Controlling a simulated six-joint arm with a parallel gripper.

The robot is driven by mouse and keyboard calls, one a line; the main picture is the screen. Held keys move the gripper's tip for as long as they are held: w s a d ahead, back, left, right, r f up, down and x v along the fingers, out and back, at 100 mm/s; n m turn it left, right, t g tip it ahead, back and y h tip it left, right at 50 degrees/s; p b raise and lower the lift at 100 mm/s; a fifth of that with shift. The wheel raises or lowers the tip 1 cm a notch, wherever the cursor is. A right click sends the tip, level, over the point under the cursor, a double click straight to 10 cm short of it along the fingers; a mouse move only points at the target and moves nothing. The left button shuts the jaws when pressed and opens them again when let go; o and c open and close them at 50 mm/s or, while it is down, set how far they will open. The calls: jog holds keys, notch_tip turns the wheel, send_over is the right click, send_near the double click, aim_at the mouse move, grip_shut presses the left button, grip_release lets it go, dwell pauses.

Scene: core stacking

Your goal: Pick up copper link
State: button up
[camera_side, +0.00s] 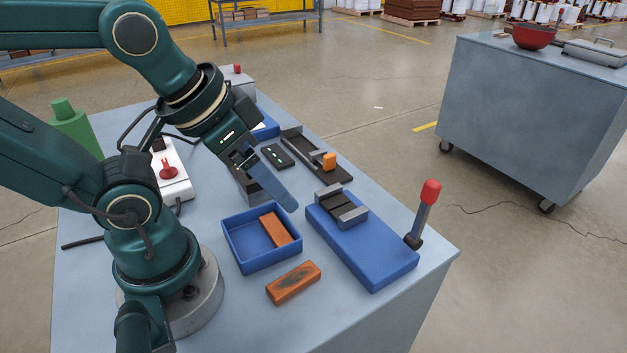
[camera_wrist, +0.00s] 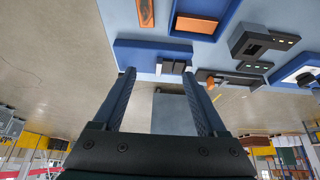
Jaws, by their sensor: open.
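A copper-coloured link (camera_side: 275,229) lies in a shallow blue tray (camera_side: 236,257); it also shows in the wrist view (camera_wrist: 197,24). A second copper-coloured block (camera_side: 293,283), with a dark patch on top, lies on the bench in front of the tray; it shows at the top of the wrist view (camera_wrist: 145,12). I cannot tell which one is the named link. My gripper (camera_side: 272,200) is open and empty, above the bench by the tray's far side. Both fingers (camera_wrist: 160,75) show apart in the wrist view, with nothing between them.
A blue fixture (camera_side: 372,255) with a grey clamp (camera_side: 341,205) and a red-knobbed lever (camera_side: 426,205) stands right of the tray. A dark slide with an orange block (camera_side: 329,160) lies behind. The front of the bench (camera_side: 345,315) is clear.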

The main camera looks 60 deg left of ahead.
jog(key=n+g, duration=0.1)
jog(key=g, duration=0.4)
send_over(294, 278)
notch_tip(294, 278, down, 10)
jog(key=shift+w+r, duration=0.1)
jog(key=shift+w, duration=0.05)
jog(key=shift+s+f+g, duration=0.2)
jog(key=shift+f+g, duration=0.1)
jog(key=shift+f, duration=2.5)
jog(key=shift+c, duration=0.2)
grip_shut()
